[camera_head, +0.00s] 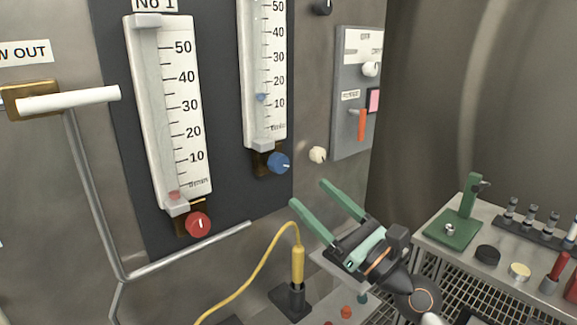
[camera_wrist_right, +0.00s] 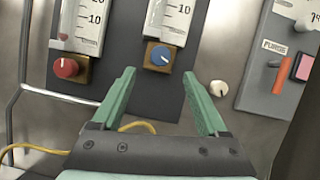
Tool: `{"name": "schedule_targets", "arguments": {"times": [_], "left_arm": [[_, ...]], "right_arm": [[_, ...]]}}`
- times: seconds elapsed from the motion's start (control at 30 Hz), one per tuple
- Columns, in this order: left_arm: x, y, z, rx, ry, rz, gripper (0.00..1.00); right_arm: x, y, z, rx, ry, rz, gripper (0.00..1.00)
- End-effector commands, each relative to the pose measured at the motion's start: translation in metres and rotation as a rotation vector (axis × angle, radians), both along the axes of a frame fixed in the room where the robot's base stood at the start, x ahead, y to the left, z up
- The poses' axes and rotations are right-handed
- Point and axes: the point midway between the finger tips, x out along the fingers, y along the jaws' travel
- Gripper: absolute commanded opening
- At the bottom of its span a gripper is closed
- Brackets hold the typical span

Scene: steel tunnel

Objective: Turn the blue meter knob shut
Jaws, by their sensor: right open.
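The blue meter knob (camera_head: 279,163) is a round knob with a white mark, at the foot of the right-hand flow meter (camera_head: 265,80). It also shows in the right wrist view (camera_wrist_right: 160,56), on a brown block, beyond and between my finger tips. My right gripper (camera_head: 318,194) has green fingers spread open and empty, below and to the right of the blue knob, apart from it. The wrist view shows the same open fingers (camera_wrist_right: 160,88). A small blue float (camera_head: 261,97) sits a little above the 10 mark. My left gripper is not in view.
A red knob (camera_head: 198,224) sits under the left meter. A cream knob (camera_head: 317,155) is right of the blue one. A panel with an orange lever (camera_head: 362,124) is farther right. A pipe (camera_head: 190,262), yellow cable (camera_head: 262,262) and bench (camera_head: 480,265) with tools lie around.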

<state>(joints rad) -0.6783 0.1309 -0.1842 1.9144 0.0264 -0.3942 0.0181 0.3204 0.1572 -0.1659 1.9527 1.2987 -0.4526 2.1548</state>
Motion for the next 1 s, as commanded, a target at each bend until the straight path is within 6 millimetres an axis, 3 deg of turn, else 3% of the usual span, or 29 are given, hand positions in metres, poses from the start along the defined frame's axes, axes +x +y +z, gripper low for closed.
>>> {"name": "schedule_targets", "arguments": {"times": [0.2,0.4,0.83,1.0], "left_arm": [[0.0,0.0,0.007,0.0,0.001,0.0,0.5],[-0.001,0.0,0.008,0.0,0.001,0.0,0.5],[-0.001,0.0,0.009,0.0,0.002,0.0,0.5],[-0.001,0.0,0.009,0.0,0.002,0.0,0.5]], "right_arm": [[0.034,0.028,0.02,0.001,-0.001,0.0,0.77],[0.054,0.044,0.028,-0.002,0.0,-0.001,0.77],[0.061,0.051,0.032,-0.003,0.0,-0.001,0.77],[0.061,0.05,0.032,-0.003,0.0,-0.001,0.6]]}}
